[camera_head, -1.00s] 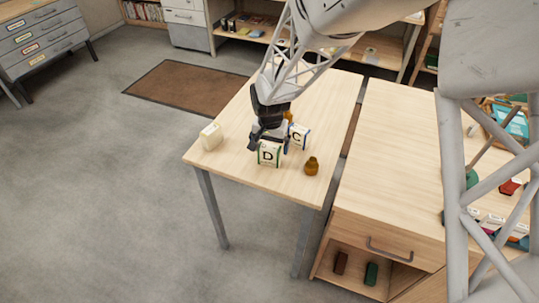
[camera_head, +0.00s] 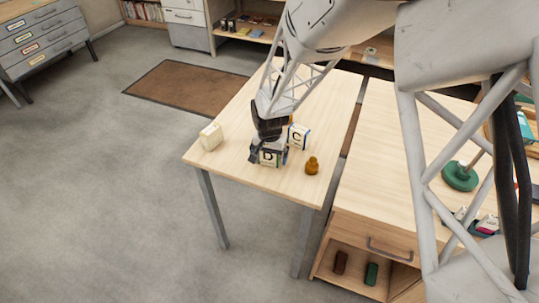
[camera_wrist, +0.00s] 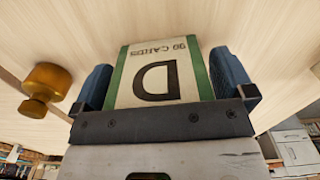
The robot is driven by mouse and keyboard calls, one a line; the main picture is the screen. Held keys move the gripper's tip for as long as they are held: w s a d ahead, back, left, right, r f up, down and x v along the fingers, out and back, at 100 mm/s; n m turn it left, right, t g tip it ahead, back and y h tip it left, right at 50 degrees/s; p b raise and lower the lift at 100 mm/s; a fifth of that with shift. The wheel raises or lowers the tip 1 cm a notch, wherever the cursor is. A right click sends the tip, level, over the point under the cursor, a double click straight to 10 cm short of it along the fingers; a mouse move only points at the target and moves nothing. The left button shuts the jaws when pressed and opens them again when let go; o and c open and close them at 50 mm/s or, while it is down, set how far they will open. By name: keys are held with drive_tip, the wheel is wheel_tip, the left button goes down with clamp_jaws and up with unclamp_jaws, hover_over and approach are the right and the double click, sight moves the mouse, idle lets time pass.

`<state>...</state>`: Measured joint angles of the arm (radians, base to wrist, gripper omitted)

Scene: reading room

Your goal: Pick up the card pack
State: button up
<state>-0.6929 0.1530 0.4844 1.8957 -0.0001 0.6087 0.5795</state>
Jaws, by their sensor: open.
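A card pack (camera_head: 269,159), an upright white box with green edges and a black "D", stands near the table's front edge. In the wrist view this pack (camera_wrist: 155,72) fills the middle and "99 CARDS" shows on it. A similar box with blue edges and a "C" (camera_head: 298,137) stands just behind it to the right. My gripper (camera_head: 268,151) is down at the D pack and hides part of it. In the wrist view my gripper (camera_wrist: 163,82) is open, with one blue-grey finger on each side of the pack. I cannot tell whether the fingers touch it.
A brass, knobbed object (camera_head: 312,167) stands right of the D pack; it also shows at the left of the wrist view (camera_wrist: 47,85). The table (camera_head: 330,100) is clear toward the back right.

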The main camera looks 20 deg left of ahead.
drive_tip(key=c, duration=0.8)
drive_tip(key=shift+c, duration=0.2)
drive_tip(key=shift+r, duration=0.15)
drive_tip(key=shift+r, duration=0.85)
drive_tip(key=shift+s+d+r, duration=0.15)
drive_tip(key=shift+s+r, duration=0.05)
drive_tip(key=shift+r, duration=0.65)
drive_tip(key=s+d+r, duration=0.1)
drive_tip(key=s+d, duration=0.8)
drive_tip(key=s, duration=0.3)
drive_tip(key=shift+d+r, duration=0.15)
drive_tip(key=shift+d, duration=0.2)
